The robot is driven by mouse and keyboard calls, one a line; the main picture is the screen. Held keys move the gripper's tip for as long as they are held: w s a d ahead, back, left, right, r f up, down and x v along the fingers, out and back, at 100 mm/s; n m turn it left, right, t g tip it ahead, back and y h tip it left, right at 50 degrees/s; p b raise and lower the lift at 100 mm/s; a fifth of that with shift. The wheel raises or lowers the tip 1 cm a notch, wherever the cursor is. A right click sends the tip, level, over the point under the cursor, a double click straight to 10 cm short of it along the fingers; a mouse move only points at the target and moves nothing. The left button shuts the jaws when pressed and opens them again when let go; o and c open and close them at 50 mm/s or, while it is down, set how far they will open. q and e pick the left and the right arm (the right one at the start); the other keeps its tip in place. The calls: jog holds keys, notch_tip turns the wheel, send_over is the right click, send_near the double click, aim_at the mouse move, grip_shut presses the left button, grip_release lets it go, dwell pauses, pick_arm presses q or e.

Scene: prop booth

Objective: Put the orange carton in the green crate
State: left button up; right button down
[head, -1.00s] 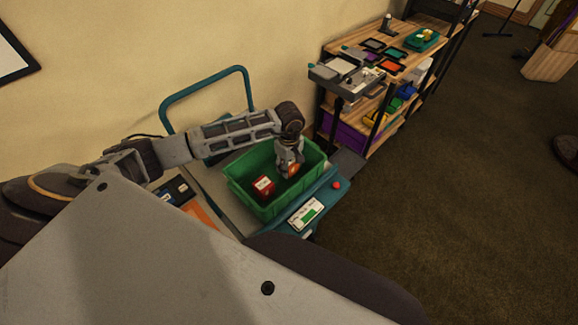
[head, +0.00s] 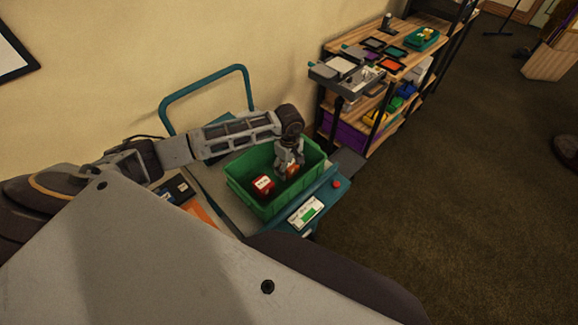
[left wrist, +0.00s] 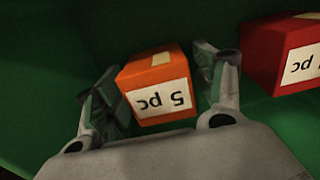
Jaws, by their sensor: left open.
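The orange carton (left wrist: 155,80) sits inside the green crate (head: 245,197), with a white "5 pc" label facing the left wrist camera. In the head view the orange carton (head: 292,171) shows only partly, under my gripper. My left gripper (left wrist: 160,85) reaches down into the crate from above; it also shows in the head view (head: 290,168). Its fingers are open, one on each side of the orange carton, with a gap visible on the right side. The crate's green inner walls surround the carton. My right gripper is not in view.
A red carton (head: 263,186) is in the crate beside the orange one; it shows at the right of the left wrist view (left wrist: 285,52). The crate stands on a teal cart (head: 328,190) by the wall. A shelf (head: 372,130) with several items stands to the right.

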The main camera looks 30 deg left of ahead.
pick_arm(q)
jog(key=shift+r, duration=0.15)
notch_tip(320, 180, up, 11)
jog(key=shift+r+b, duration=0.2)
jog(key=shift+b, duration=0.65)
jog(key=shift+r, duration=0.3)
